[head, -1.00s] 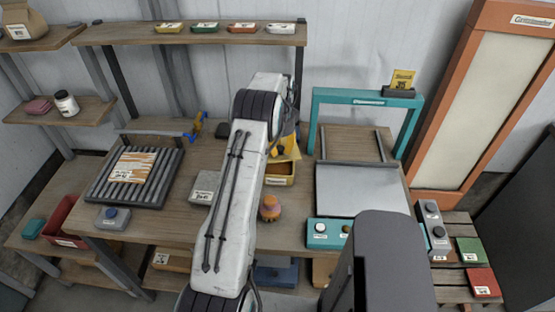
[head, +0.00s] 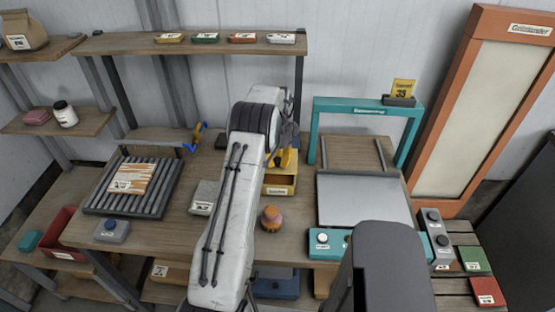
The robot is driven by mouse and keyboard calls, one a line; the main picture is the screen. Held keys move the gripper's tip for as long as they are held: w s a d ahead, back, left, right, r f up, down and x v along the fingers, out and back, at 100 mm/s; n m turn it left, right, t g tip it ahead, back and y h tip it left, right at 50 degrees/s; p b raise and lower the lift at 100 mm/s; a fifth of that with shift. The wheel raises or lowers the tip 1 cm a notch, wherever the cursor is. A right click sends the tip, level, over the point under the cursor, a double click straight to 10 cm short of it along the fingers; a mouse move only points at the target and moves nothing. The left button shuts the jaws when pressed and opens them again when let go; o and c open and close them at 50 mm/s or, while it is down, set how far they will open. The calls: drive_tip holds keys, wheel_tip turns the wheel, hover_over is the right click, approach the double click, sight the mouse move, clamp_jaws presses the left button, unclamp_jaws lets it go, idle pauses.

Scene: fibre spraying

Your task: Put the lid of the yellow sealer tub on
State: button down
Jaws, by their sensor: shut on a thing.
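The yellow sealer tub (head: 279,189) stands on the workbench near its middle, just right of my arm. Its top looks open, with a brown inside, and a label is on its front. My gripper (head: 284,159) is right above and behind the tub, partly hidden by my forearm. It appears shut on a small yellow piece, which looks like the lid; its outline is hard to make out at this size. The piece is apart from the tub's front rim; whether it touches the back rim cannot be told.
A round orange pot (head: 271,219) stands in front of the tub. A grey block (head: 204,198) is left of my arm, and a slatted rack (head: 133,186) beyond it. A teal frame (head: 316,130) with a grey plate (head: 363,200) is on the right.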

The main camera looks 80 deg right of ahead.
drive_tip(key=shift+f+b, duration=1.45)
drive_tip(key=shift+f, duration=1.05)
drive_tip(key=shift+f+b, duration=0.6)
drive_tip(key=shift+b, duration=0.15)
idle(0.5)
idle(0.3)
drive_tip(key=c, duration=0.9)
unclamp_jaws()
drive_tip(key=shift+c, duration=0.2)
wheel_tip(320, 180, up, 12)
idle(0.9)
